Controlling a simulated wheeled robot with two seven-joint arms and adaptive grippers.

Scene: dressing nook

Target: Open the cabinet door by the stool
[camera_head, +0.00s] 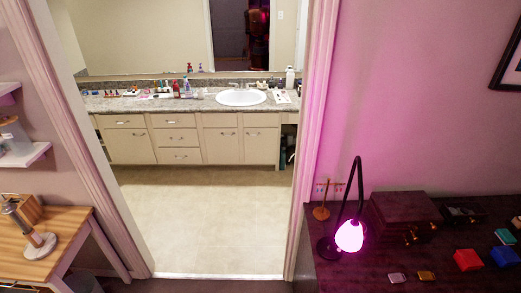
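Through an open doorway, a long beige vanity cabinet (190,140) stands against the far wall. Its doors and drawers look shut. It has a wide door at the left (129,150), drawers in the middle (178,140), and two doors under the sink, one left (221,148) and one right (261,148). I cannot make out a stool. A dark grey object (85,283) is partly hidden under the wooden desk at lower left, and I cannot tell what it is. Neither of my grippers is in view.
The tiled floor (210,220) inside the doorway is clear. White door frames (95,140) bound it. A wooden desk (62,225) stands at left. A dark dresser (380,278) at right holds a glowing pink lamp (349,236), a box (403,212) and small items.

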